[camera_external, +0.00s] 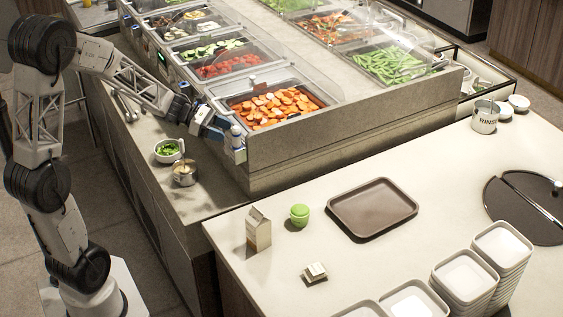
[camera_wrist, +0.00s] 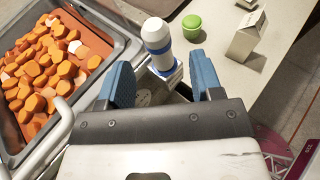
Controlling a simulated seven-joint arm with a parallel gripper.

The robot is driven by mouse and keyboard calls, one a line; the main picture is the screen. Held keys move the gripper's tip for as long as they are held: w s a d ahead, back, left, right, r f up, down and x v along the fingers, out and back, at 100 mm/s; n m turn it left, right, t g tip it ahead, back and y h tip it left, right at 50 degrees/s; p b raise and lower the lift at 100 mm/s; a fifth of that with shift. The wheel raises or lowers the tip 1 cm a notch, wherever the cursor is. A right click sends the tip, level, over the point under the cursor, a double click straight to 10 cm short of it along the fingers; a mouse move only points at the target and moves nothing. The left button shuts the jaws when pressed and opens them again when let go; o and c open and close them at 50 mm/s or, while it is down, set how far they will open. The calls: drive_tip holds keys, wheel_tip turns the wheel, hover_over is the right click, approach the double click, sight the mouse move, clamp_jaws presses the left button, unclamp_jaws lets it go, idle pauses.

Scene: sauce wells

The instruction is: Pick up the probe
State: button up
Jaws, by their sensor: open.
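The probe (camera_wrist: 157,38) is white with blue bands. In the wrist view it stands just beyond and between the blue fingertips of my gripper (camera_wrist: 161,64). In the external view the probe (camera_external: 236,131) shows small at the near corner of the salad bar, right beside my gripper (camera_external: 222,137). My gripper is open, with a gap between the fingers. I cannot tell whether either finger touches the probe.
A pan of sliced carrots (camera_external: 272,107) lies close by, behind a raised counter wall (camera_external: 350,125). A bowl of greens (camera_external: 168,151) and a metal cup (camera_external: 185,174) stand on the ledge below. A green cup (camera_external: 299,214), a carton (camera_external: 258,229) and a brown tray (camera_external: 372,208) are on the front counter.

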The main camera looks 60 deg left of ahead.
sight(236, 135)
drive_tip(key=shift+w+d, duration=0.1)
drive_tip(key=shift+x, duration=2.5)
drive_tip(key=c, duration=1)
drive_tip(key=shift+r, duration=5)
